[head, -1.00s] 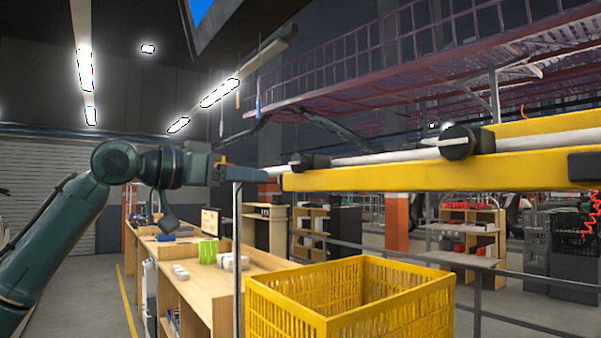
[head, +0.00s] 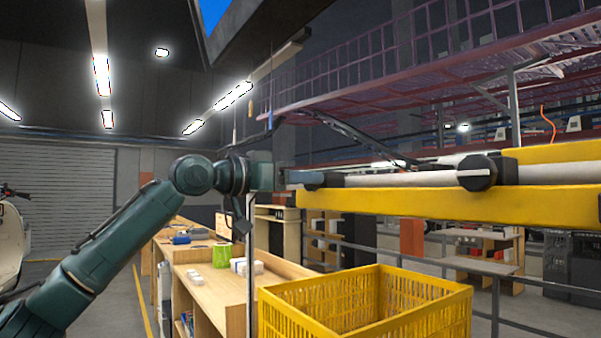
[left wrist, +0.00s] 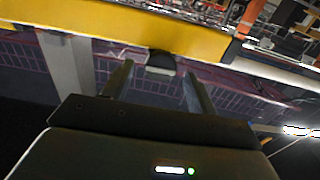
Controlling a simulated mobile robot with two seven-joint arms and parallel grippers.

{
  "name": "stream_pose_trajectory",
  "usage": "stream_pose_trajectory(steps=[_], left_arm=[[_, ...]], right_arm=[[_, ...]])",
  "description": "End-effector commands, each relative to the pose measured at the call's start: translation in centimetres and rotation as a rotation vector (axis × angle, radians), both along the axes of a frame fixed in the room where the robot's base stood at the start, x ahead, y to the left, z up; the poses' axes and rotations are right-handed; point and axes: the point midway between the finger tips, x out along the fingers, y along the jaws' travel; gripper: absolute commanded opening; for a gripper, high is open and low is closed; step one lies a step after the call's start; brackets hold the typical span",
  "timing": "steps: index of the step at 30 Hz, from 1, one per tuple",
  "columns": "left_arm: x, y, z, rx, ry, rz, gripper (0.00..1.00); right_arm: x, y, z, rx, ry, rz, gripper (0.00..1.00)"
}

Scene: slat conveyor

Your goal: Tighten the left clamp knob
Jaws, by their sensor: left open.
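The left clamp knob is a dark piece near the left end of the white guide rail; in the left wrist view the dark knob (left wrist: 160,62) shows beyond and between my two fingers. A second black knob (head: 478,172) with a pale stripe sits farther right. My right gripper is out of view.
The white rail (head: 415,180) runs just above a yellow beam (head: 440,201). A yellow crate (head: 362,318) stands below the beam. A wooden bench (head: 215,285) with a green item (head: 222,256) is behind my arm. A purple walkway (head: 380,85) is overhead.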

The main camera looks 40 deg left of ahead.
Motion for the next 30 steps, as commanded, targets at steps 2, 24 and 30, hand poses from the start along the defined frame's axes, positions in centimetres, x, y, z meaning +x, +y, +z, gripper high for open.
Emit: stream_pose_trajectory(steps=[2, 24, 30], left_arm=[[0.44, -0.17, 0.07, 0.000, 0.000, 0.000, 0.58], [0.65, -0.25, -0.03, 0.000, 0.000, 0.001, 0.24], [0.65, -0.24, -0.03, 0.001, 0.000, 0.001, 0.14]], right_arm=[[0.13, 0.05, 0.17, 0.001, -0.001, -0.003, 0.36], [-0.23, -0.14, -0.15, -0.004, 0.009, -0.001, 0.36], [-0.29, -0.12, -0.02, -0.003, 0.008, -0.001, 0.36]])
